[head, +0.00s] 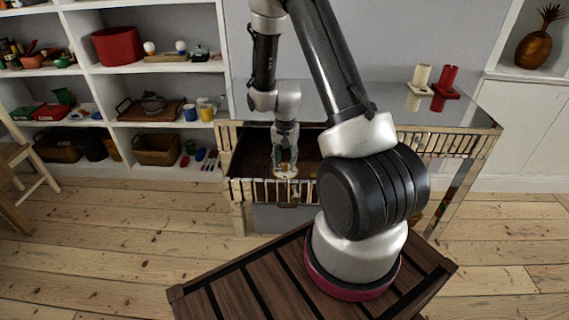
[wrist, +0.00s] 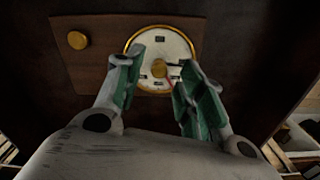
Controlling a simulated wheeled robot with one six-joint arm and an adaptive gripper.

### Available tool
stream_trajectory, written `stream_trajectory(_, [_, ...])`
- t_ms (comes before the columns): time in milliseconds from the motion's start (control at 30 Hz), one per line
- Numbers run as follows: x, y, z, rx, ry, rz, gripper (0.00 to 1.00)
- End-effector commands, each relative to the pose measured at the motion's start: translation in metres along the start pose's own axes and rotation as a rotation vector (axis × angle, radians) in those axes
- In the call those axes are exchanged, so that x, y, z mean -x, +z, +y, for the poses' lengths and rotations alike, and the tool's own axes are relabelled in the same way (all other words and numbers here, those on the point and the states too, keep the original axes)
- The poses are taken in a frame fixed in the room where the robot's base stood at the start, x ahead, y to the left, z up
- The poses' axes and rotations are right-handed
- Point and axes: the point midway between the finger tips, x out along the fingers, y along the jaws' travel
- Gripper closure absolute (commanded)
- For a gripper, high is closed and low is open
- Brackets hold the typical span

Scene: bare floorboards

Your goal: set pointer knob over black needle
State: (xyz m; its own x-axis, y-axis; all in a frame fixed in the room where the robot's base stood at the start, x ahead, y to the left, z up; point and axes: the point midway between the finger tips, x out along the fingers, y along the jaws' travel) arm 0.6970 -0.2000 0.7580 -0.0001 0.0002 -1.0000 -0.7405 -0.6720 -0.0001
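In the wrist view a round white dial (wrist: 147,48) with a gold rim sits on a brown wooden panel. A small gold pointer knob (wrist: 158,69) is at its middle. A thin reddish pointer (wrist: 169,83) extends down and right from the knob. A short black needle (wrist: 175,64) points right, so the two are apart in angle. My gripper (wrist: 163,60) is open, its green-padded fingers on either side of the knob; contact cannot be told. In the head view my gripper (head: 285,168) is down at the open drawer; the dial is mostly hidden there.
A second gold knob (wrist: 77,40) is on the panel's left. The drawer (head: 258,188) belongs to a mirrored table (head: 390,98). Red and cream candle-like items (head: 445,82) stand at the table's right. Shelves (head: 150,68) of household things are at left.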

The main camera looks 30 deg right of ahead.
Motion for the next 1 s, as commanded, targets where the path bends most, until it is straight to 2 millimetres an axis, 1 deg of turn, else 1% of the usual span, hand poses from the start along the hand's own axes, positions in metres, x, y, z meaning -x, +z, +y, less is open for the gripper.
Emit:
stream_trajectory(33, [-0.007,0.0,0.0,0.0,0.001,-0.002,0.61])
stream_trajectory(167, [-0.015,0.0,0.0,0.001,0.0,0.0,0.61])
stream_trajectory(433, [-0.017,0.0,0.0,0.001,0.0,0.0,0.61])
stream_trajectory(567, [-0.017,0.0,0.0,0.001,0.0,0.0,0.85])
stream_trajectory(600, [-0.016,0.0,0.0,0.001,0.0,0.0,0.92])
stream_trajectory(633, [-0.016,0.0,0.0,0.001,0.0,0.0,0.98])
stream_trajectory(667, [-0.016,0.0,0.0,0.001,0.0,0.0,1.0])
stream_trajectory(1000, [-0.016,0.0,0.0,0.027,0.0,0.0,1.0])
